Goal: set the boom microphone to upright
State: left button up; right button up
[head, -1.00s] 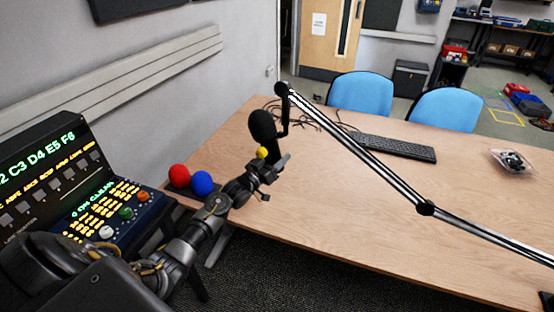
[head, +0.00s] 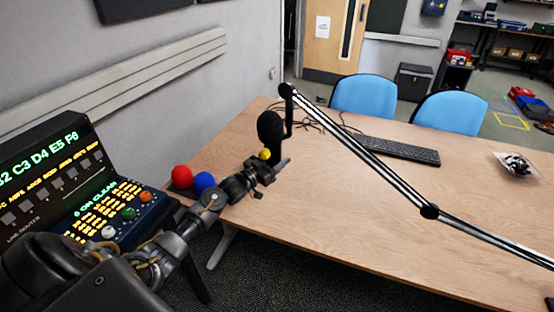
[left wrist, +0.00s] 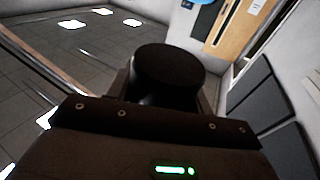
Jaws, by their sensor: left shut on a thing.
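The black boom microphone (head: 270,128) hangs at the upper end of the jointed boom arm (head: 365,152), above the desk's left part. Its body stands close to upright in the head view. My left gripper (head: 269,176) is at its lower end and is shut on it. In the left wrist view a dark round cylinder, the microphone (left wrist: 168,72), fills the space between the fingers. The gripper partly hides the microphone's lower end in the head view. My right gripper is not in view.
A yellow ball (head: 264,154) shows right beside the gripper. A red ball (head: 182,176) and a blue ball (head: 204,181) are left of it, near a lit control console (head: 105,210). Cables and a keyboard (head: 400,150) lie on the desk (head: 330,220); its middle is clear.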

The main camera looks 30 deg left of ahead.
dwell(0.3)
pick_arm(q)
jog(key=o, duration=1.4)
jog(key=shift+s+a, duration=0.1)
jog(key=shift+s+f, duration=0.2)
jog(key=shift+s, duration=0.05)
jog(key=shift+b+v, duration=1)
jog(key=shift+v, duration=4.05)
jog(key=shift+r, duration=0.15)
